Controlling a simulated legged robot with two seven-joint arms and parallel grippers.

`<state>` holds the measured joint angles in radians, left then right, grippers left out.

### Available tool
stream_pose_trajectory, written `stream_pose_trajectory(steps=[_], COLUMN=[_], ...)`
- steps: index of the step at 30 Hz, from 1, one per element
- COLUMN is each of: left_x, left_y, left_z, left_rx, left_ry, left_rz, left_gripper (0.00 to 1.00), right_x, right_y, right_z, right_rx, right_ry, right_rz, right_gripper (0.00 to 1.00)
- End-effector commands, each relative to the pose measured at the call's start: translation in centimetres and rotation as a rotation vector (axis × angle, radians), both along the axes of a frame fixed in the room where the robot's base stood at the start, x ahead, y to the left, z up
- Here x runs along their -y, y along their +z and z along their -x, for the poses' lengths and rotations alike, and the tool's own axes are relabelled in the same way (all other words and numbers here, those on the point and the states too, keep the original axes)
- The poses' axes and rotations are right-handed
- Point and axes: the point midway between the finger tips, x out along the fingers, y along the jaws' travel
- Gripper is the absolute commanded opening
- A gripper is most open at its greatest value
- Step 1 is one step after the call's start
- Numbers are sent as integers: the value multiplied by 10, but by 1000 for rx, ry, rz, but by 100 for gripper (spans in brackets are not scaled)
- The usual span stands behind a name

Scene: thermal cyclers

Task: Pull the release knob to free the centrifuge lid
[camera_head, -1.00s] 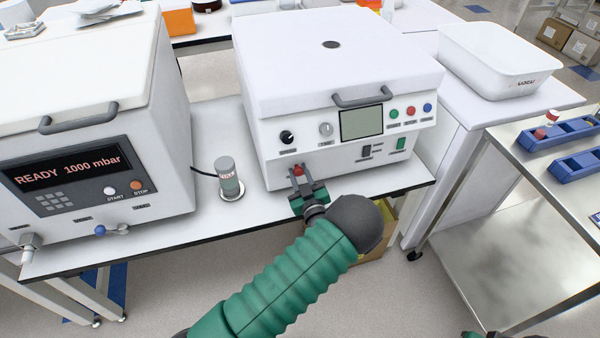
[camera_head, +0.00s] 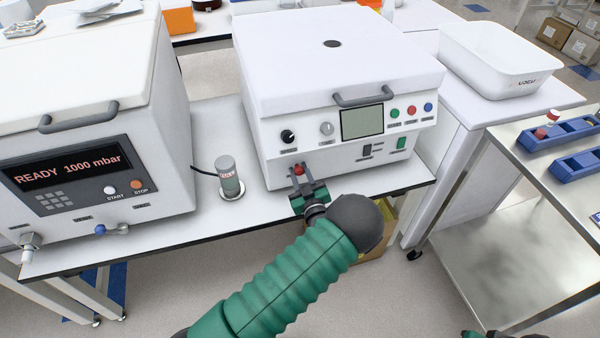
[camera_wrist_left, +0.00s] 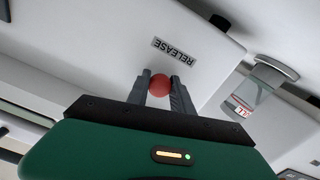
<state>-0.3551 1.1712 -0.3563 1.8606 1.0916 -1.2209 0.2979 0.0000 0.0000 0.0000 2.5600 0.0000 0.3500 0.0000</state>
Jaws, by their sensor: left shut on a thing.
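The centrifuge (camera_head: 340,85) is a white box with a flat lid (camera_head: 335,60), a grey handle and a front panel with a small screen. The lid looks closed. The red release knob (camera_head: 299,169) sits low on the left of its front. In the left wrist view the knob (camera_wrist_left: 160,85) is a red ball below a RELEASE label (camera_wrist_left: 174,51). My left gripper (camera_head: 301,178) is shut on the knob, one finger on each side, also in the left wrist view (camera_wrist_left: 160,89). My right gripper is not clearly in view; only a dark green bit shows at the bottom right edge.
A vacuum oven-like unit (camera_head: 95,110) reading "READY 1000 mbar" stands left. A small cylindrical canister (camera_head: 228,176) with a cable stands on the bench between the two machines. A white tub (camera_head: 495,60) and blue racks (camera_head: 560,135) are at the right.

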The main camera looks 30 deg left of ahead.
Motion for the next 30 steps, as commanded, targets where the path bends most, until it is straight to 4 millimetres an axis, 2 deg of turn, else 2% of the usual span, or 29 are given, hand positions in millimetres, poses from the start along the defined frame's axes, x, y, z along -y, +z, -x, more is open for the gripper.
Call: stream_pose_trajectory(steps=[11, 18, 24, 25, 30], left_x=[1, 15, 15, 16, 15], left_y=[0, 0, -1, -1, 0], left_z=[-1, 12, 12, 12, 12], left_rx=[1, -1, -1, -1, 0], left_ry=[-2, -2, -1, -1, -1], left_rz=[0, 1, 1, 1, 1], left_gripper=[0, 0, 0, 28, 50], right_x=[0, 0, 0, 0, 0], right_y=[0, 5, 4, 4, 4], right_z=[0, 0, 0, 0, 0], right_rx=[0, 0, 0, 0, 0], right_ry=[0, 0, 0, 0, 0], right_rz=[0, 0, 0, 0, 0], right_gripper=[36, 36, 36, 36, 36])
